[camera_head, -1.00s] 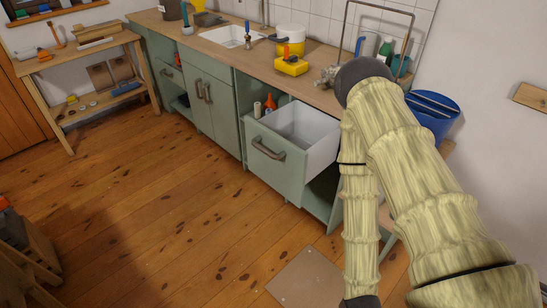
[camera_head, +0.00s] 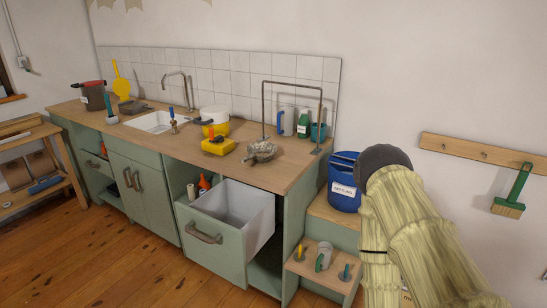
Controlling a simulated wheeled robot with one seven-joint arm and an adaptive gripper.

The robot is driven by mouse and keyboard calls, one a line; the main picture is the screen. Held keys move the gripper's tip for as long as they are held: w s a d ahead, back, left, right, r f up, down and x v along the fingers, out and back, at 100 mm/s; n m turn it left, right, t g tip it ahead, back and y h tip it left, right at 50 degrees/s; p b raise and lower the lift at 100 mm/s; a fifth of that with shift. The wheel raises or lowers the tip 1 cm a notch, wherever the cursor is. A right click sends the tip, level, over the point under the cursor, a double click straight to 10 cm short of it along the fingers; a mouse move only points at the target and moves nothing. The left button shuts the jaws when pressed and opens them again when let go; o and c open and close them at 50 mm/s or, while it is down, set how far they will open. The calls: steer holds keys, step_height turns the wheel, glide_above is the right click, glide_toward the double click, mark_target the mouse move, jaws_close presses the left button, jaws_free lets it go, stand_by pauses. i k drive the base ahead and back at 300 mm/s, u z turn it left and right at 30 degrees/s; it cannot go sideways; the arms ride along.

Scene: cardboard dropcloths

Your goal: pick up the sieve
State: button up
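I cannot surely pick out the sieve. On the counter, a dark shallow pan-like thing (camera_head: 134,107) lies left of the sink, and a yellow paddle-shaped thing (camera_head: 121,82) stands behind it. A white round vessel (camera_head: 214,114) with a dark handle is right of the sink, close to a yellow bowl-like thing (camera_head: 219,129). They are too small to tell whether any is a sieve. My arm rises at the lower right, in front of the wall. My gripper is not in view.
A drawer (camera_head: 222,240) stands open from the green counter's front. A blue bucket (camera_head: 343,183) stands on a wooden step right of the counter, with a low shelf of small tools (camera_head: 322,272) below it. A metal frame (camera_head: 292,85) rises from the counter. Floor at left is clear.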

mark_target(259, 152)
steer(key=u, duration=1.85)
steer(key=i, duration=3.25)
steer(key=z, duration=3)
